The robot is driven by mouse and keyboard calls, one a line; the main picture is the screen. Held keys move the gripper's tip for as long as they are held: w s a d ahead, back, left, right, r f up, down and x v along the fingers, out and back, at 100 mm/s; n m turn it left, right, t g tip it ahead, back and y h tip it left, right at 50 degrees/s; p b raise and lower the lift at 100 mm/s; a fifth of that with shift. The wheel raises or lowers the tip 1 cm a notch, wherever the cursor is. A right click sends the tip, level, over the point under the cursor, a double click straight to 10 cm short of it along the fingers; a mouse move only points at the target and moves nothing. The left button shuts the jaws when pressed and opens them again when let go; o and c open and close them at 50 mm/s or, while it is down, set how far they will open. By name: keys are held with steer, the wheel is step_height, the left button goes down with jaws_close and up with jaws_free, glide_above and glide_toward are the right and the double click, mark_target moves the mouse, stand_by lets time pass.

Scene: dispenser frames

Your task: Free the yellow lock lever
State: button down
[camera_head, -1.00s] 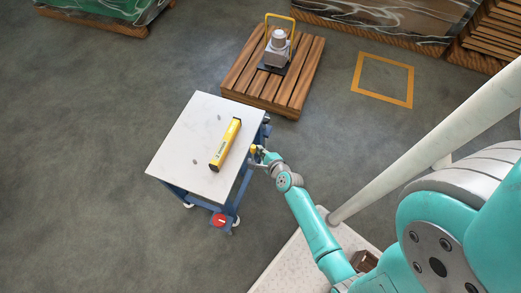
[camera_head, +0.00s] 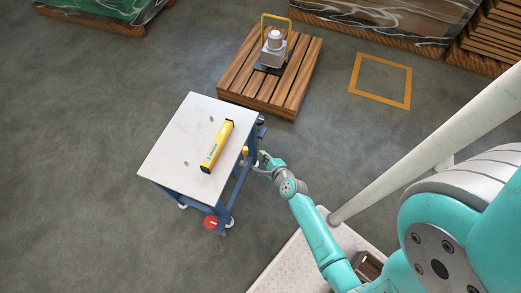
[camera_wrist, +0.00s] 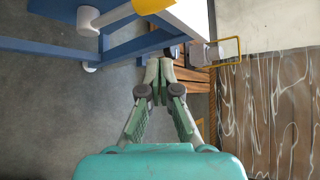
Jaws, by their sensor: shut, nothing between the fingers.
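The yellow lock lever (camera_head: 245,152) is a small yellow piece at the right side of a blue cart (camera_head: 229,186) with a white top. In the wrist view a yellow piece (camera_wrist: 150,5), which looks like the lever, shows at the top edge, partly cut off. My gripper (camera_head: 262,160) is just right of the lever, with a small gap between them. In the wrist view my gripper (camera_wrist: 160,68) has its fingertips together and empty, below the blue frame. Whether the lever is locked or free, I cannot tell.
A yellow box-like bar (camera_head: 217,146) lies on the cart top. A red round part (camera_head: 211,222) sits at the cart's near corner. A wooden pallet (camera_head: 238,84) with a grey device (camera_head: 274,50) stands behind. A yellow floor square (camera_head: 381,80) is empty. Floor left is clear.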

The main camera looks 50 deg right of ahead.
steer(key=shift+a+f+v, duration=0.1)
steer(key=shift+f+v, duration=0.1)
steer(key=shift+v, duration=0.7)
steer(key=shift+a+f+v, duration=0.1)
steer(key=shift+f+v, duration=0.1)
steer(key=shift+v, duration=0.75)
steer(key=shift+a+f+v, duration=0.1)
steer(key=shift+f+v, duration=0.1)
steer(key=shift+v, duration=0.7)
steer(key=shift+s+a, duration=0.1)
steer(key=shift+s, duration=0.15)
